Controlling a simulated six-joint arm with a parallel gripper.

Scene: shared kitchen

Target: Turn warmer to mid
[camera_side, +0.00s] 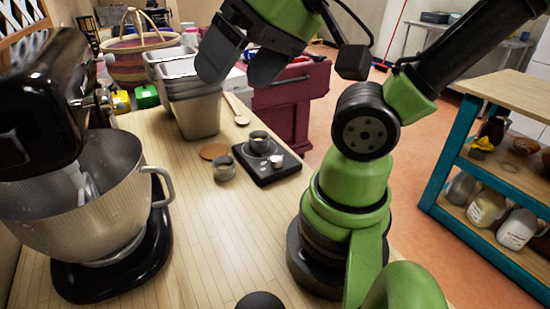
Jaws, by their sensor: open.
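The warmer (268,174) is a flat black square unit on the wooden counter, near the middle of the side view. A small dark cup (259,141) stands on its heating plate. A small whitish knob (277,161) sits on top of the warmer near its front; its setting mark is too small to read. My gripper (239,74) is at the top of the view, with its two dark fingers apart and nothing between them. In the picture it is above the warmer and to its left, not touching it.
A small grey cup (223,168) and a round brown coaster (214,151) lie left of the warmer. Metal containers (194,112) and a wooden spoon (238,112) are behind. A stand mixer (85,190) fills the left. The counter's front middle is mostly clear.

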